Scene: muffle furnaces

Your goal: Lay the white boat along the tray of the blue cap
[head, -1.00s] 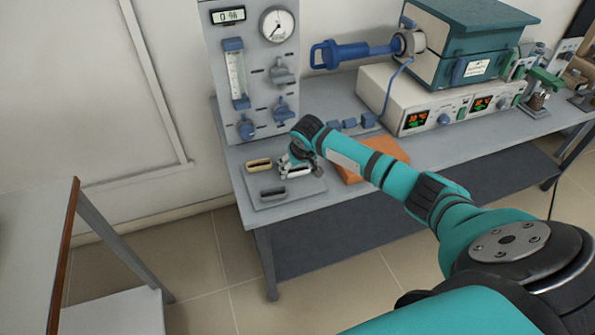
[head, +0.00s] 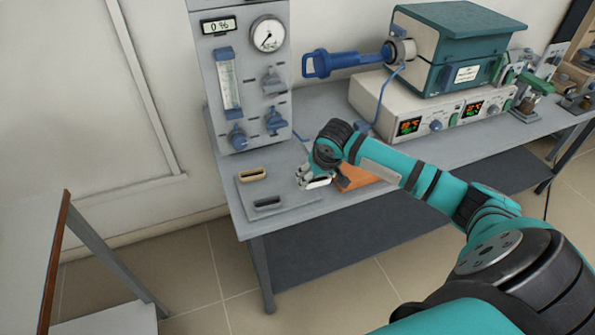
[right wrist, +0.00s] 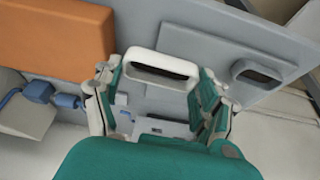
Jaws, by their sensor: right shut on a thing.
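The white boat (head: 317,184), a small oblong dish, is in my right gripper (head: 312,178). In the right wrist view it lies crosswise (right wrist: 162,66) between the two fingers of the gripper (right wrist: 160,82). In the head view it shows by the right edge of the grey plate. The blue cap (head: 316,64) has a ring-shaped handle and a long blue part, which reaches right toward the furnace tube's mouth. The inside of its tray is too small to make out. My left gripper is not in view.
The grey plate (head: 284,203) bears a tan boat (head: 253,175) and a dark boat (head: 267,202). An orange block (head: 370,177) lies partly behind my right arm. A gauge panel (head: 240,120) stands left of the furnace (head: 440,50), which sits on a control box (head: 375,103).

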